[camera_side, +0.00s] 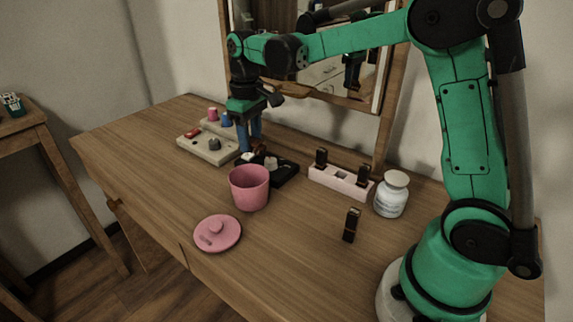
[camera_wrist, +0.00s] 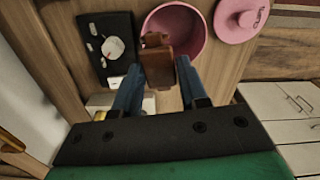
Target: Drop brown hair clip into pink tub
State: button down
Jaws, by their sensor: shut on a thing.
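My gripper (camera_side: 249,150) is shut on the brown hair clip (camera_wrist: 158,64), which sits between the blue fingertips in the wrist view (camera_wrist: 159,75). The clip is hard to make out in the side view. The pink tub (camera_side: 249,190) stands open and upright on the table, in front of my gripper in the side view. In the wrist view the tub (camera_wrist: 204,43) is just beyond the clip, and the clip partly covers its near left edge. My fingers are behind the tub, close to the black tray.
The black tray (camera_side: 289,174) holds small white items. A pale organizer (camera_side: 217,157) with several small items is at the left. The pink lid (camera_side: 218,234) lies in front. A pink rack (camera_side: 340,184), white jar (camera_side: 391,197) and dark lipstick (camera_side: 351,226) stand right.

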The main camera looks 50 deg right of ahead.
aim_at(251, 141)
jog(key=shift+c, duration=1.9)
grip_release()
jog(key=shift+r, duration=0.1)
jog(key=shift+r, duration=2.75)
jog(key=shift+s+a, duration=0.1)
jog(key=shift+s, duration=0.1)
jog(key=s+a+f+m+t, duration=0.1)
jog(key=s+a+f+t, duration=0.1)
jog(key=s, duration=0.3)
jog(key=s+a+f+t, duration=0.2)
jog(key=s+t, duration=0.3)
jog(key=s, duration=0.1)
jog(key=shift+s+a+m, duration=0.25)
jog(key=shift+m, duration=0.15)
